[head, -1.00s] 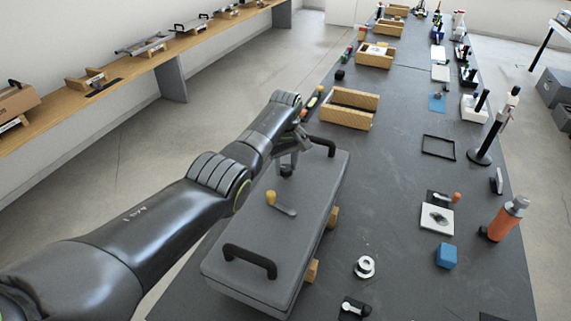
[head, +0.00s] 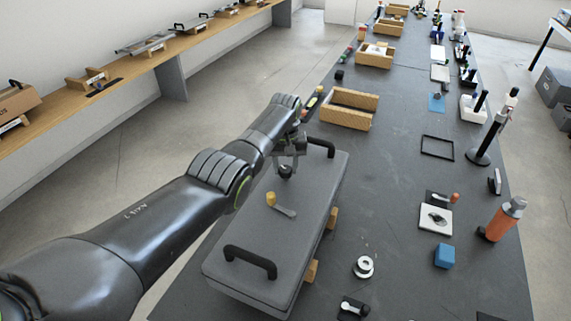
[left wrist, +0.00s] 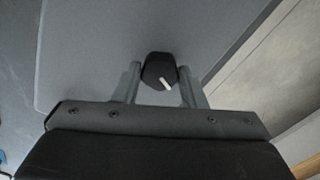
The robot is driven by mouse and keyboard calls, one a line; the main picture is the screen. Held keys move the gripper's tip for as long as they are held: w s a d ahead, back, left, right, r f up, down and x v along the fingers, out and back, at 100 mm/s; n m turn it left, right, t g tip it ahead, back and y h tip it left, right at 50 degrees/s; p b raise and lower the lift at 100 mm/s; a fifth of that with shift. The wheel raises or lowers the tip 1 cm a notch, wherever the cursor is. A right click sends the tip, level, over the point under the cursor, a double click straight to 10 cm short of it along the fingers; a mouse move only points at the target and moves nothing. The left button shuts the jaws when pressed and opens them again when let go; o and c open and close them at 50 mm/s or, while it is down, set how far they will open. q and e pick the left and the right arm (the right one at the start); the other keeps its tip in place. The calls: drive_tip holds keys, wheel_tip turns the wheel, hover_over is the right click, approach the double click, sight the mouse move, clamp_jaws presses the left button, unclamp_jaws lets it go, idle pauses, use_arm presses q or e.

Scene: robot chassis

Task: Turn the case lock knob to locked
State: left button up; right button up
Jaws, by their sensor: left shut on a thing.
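A grey case (head: 262,240) lies flat on the dark table, with a black handle at each end of its lid. The black lock knob (head: 286,172) stands on the lid near the far end; a white pointer line shows on the knob in the left wrist view (left wrist: 158,70), pointing down and slightly right there. My left gripper (head: 287,164) is above the lid, shut on the knob, with one finger on each side of it. A lever with a yellow-orange end (head: 281,205) sits on the lid, nearer than the knob. My right gripper is not in view.
Wooden blocks (head: 312,270) show beside the case's right side. An open wooden box (head: 348,108) stands beyond it. On the right are an orange bottle (head: 501,222), a blue block (head: 445,256) and a white ring (head: 363,267). The table between has free room.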

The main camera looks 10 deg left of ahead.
use_arm(q)
drive_tip(key=m, duration=0.3)
drive_tip(key=shift+m, duration=0.4)
drive_tip(key=m, duration=0.2)
drive_tip(key=shift+r+m+p, duration=0.1)
drive_tip(key=shift+m+p, duration=0.2)
drive_tip(key=shift+m, duration=0.1)
drive_tip(key=m, duration=0.6)
drive_tip(key=shift+m, duration=0.3)
drive_tip(key=o, duration=1)
